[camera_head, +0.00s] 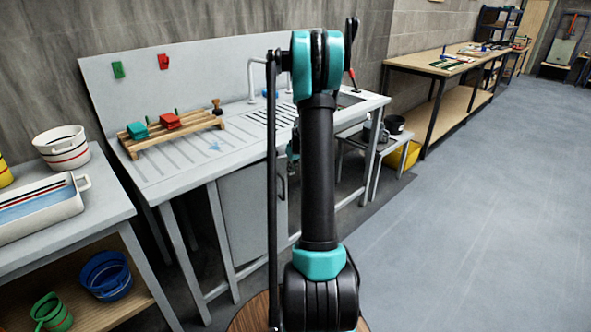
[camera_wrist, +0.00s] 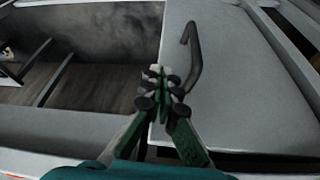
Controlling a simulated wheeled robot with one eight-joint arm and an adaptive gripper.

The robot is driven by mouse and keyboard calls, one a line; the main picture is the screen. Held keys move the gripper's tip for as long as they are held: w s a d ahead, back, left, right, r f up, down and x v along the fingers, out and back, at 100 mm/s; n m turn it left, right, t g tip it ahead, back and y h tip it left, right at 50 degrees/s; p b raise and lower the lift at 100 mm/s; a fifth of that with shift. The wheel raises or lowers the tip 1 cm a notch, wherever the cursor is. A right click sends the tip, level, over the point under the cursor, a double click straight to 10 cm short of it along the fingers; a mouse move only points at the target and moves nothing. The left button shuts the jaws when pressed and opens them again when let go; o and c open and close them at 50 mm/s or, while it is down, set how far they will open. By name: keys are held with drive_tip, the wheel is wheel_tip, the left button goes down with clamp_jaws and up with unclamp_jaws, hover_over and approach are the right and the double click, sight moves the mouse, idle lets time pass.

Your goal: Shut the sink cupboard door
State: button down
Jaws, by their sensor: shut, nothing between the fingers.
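The sink cupboard door (camera_head: 245,215) is a plain light grey panel under the sink worktop, partly hidden behind my arm in the head view. In the wrist view the door (camera_wrist: 235,85) fills the right side, with a dark bent handle (camera_wrist: 194,58) near its left edge. How far the door stands open is hard to tell. My gripper (camera_wrist: 160,76) is shut and empty, its fingertips overlapping the door's left edge, just left of the handle. I cannot tell whether they touch it. In the head view the gripper is mostly hidden behind my arm.
The sink worktop (camera_head: 180,170) bears a wooden rack (camera_head: 150,143) with red and teal items. A bench (camera_head: 60,205) with a tray and tubs stands at left. A low stool with dark pots (camera_head: 393,125) stands at right. The floor (camera_head: 470,230) at right is clear.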

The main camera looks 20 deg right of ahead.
sight(286, 163)
drive_tip(key=shift+w+a, duration=0.1)
drive_tip(key=shift+w, duration=0.75)
drive_tip(key=shift+w+a+n+y, duration=0.15)
drive_tip(key=shift+w+n, duration=0.2)
drive_tip(key=shift+w, duration=0.65)
drive_tip(key=shift+w+n+y, duration=0.15)
drive_tip(key=shift+w+n, duration=0.2)
drive_tip(key=shift+w, duration=0.6)
